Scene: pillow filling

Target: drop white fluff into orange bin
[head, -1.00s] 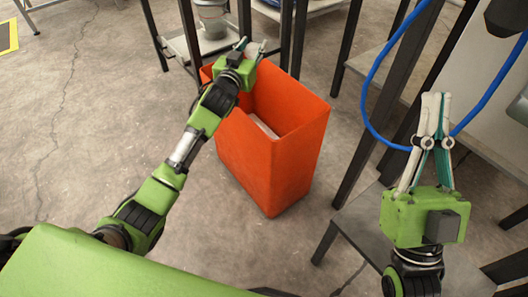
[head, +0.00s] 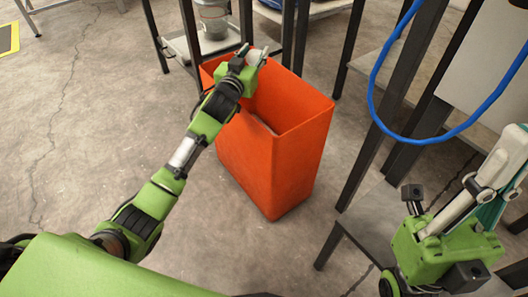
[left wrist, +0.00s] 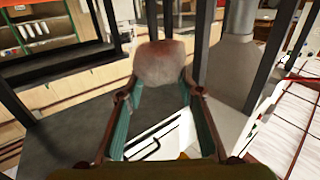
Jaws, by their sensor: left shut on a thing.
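The orange bin (head: 278,165) stands on the concrete floor, its open top facing up. My left gripper (head: 254,53) is over the bin's far left rim and is shut on a small lump of white fluff (head: 253,58). In the left wrist view the fluff (left wrist: 160,62) looks greyish and sits between the two fingertips. My right gripper (head: 516,150) is at the right edge, its fingers pointing up and right, close together with nothing visible between them. A little whitish material shows inside the bin; most of its inside is hidden.
Dark metal table legs (head: 352,140) stand to the right of the bin, with a low grey shelf (head: 375,225) there. A blue hose (head: 440,138) hangs at the right. Open floor lies left.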

